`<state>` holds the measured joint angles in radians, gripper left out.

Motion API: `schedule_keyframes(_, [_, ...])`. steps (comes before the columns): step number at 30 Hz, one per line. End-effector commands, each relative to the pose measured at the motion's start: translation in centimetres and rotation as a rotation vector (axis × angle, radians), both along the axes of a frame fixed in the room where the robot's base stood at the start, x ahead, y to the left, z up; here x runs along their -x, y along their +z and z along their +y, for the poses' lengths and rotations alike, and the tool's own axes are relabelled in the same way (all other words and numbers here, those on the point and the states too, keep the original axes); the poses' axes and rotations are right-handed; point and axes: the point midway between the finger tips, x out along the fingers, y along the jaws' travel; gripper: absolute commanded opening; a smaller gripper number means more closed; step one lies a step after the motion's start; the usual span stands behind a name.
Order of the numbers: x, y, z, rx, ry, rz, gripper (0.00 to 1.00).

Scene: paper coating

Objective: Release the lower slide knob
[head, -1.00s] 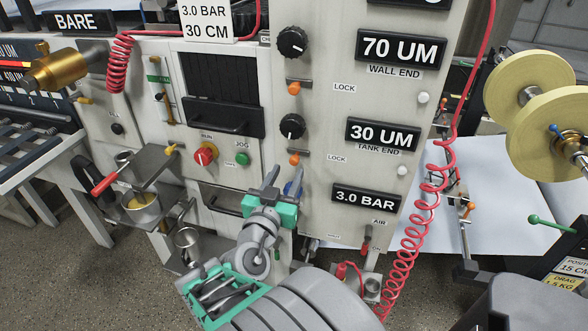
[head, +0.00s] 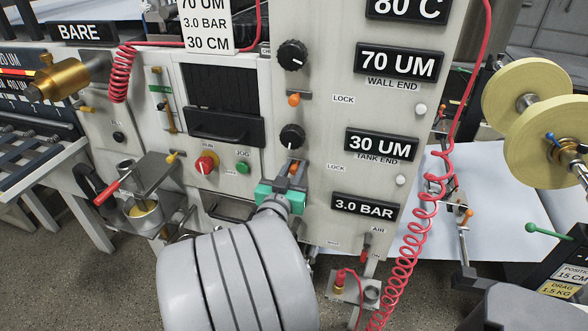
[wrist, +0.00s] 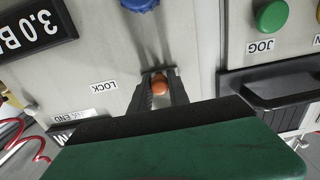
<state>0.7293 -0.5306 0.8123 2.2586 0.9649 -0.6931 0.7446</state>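The lower slide knob, a small orange knob (wrist: 160,85) by the LOCK label (wrist: 104,86), sits between my two dark fingertips in the wrist view. My gripper (wrist: 161,92) has one finger on each side of it, close against it with no clear gap. In the head view my gripper (head: 291,170) reaches the panel just under the lower black dial (head: 291,136), left of the 30 UM display (head: 381,144).
An upper orange knob (head: 294,99) sits below the upper black dial (head: 292,55). A blue knob (wrist: 139,4) is close by in the wrist view. The red emergency-style knob (head: 206,165) and green JOG button (head: 243,168) are to the left. A coiled red hose (head: 408,255) hangs at right.

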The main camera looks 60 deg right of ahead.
Motion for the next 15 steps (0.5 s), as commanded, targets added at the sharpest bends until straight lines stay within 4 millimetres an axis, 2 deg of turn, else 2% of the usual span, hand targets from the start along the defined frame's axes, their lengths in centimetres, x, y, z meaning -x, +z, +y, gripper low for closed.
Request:
schedule_keyframes(1, [0.0, 0.0, 0.01, 0.0, 0.0, 0.0, 0.14])
schedule_keyframes(6, [0.0, 0.0, 0.01, 0.0, 0.0, 0.0, 0.01])
schedule_keyframes(15, [-0.01, 0.0, 0.02, 0.0, 0.0, 0.0, 0.0])
